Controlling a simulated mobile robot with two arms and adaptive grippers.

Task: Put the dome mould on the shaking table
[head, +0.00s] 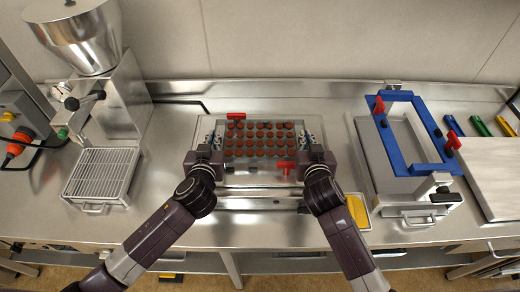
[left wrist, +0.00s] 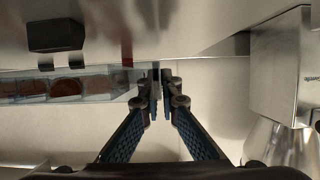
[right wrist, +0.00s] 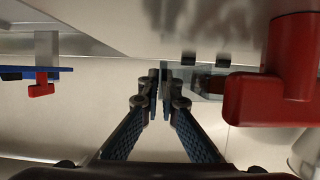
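The dome mould (head: 260,140), a clear tray with rows of brown domes, lies level between my grippers in the head view, over the steel plate (head: 262,182) that looks like the shaking table. Its side shows in the left wrist view (left wrist: 75,88). My left gripper (head: 214,140) is at its left end and my right gripper (head: 307,139) at its right end. In the wrist views the fingertips (left wrist: 161,76) (right wrist: 160,76) are nearly together, apparently on the mould's end edges. Whether the mould rests on the plate or hangs just above it I cannot tell.
Red clamp handles (head: 236,116) (head: 283,168) stand at the mould's far and near sides. A hopper machine (head: 110,85) with a wire grid (head: 100,172) is at left. A blue frame (head: 393,143) on a steel unit and a yellow tray (head: 358,211) are at right.

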